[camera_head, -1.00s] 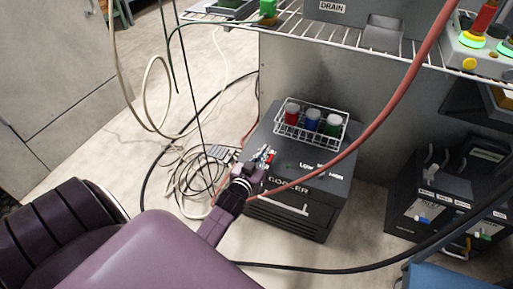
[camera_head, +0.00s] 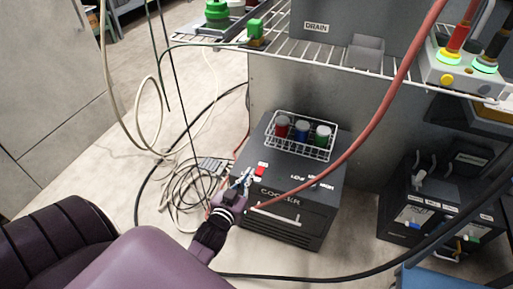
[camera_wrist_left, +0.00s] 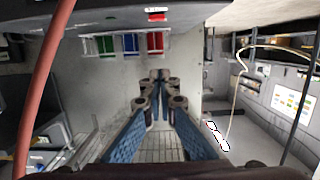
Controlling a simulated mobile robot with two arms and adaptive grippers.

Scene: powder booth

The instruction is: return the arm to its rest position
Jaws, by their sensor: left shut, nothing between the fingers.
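My left gripper (camera_head: 243,183) is near the front left of the cooler (camera_head: 290,222) in the head view, at about its top edge. Its fingers are shut with nothing between them. In the left wrist view the blue fingers of my left gripper (camera_wrist_left: 158,85) come together at the tips. My left arm (camera_head: 140,262) reaches in from the lower left. My right gripper is not in view.
A red hose (camera_head: 375,118) hangs across the cooler's right side. A wire shelf (camera_head: 330,61) runs above. Coiled cables (camera_head: 190,190) lie on the floor at left.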

